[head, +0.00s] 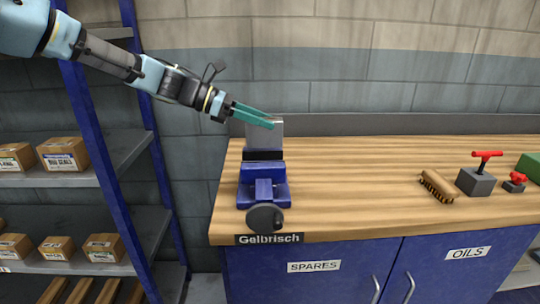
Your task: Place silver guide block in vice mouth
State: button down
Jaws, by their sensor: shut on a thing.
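The silver guide block (265,138) stands upright at the top of the blue vice (263,184), directly above or in its dark mouth (263,155). My gripper (262,119) comes in from the upper left, its teal fingers shut on the block's upper part. From this angle I cannot tell whether the block touches the bottom of the mouth. The block's lower end is hidden behind the dark jaw. The vice sits at the left end of the wooden bench (350,200), with its round handle end towards the front edge.
The middle is clear. Shelves with boxes (62,153) stand at the left.

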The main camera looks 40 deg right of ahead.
notch_tip(320, 180, down, 8)
jog(key=shift+s+r+p, duration=0.1)
jog(key=shift+r+p, duration=0.05)
jog(key=shift+p, duration=0.7)
jog(key=shift+c, duration=2)
grip_release()
jog(key=b+v, duration=0.3)
jog(key=v, duration=0.9)
jog(key=shift+b, duration=0.3)
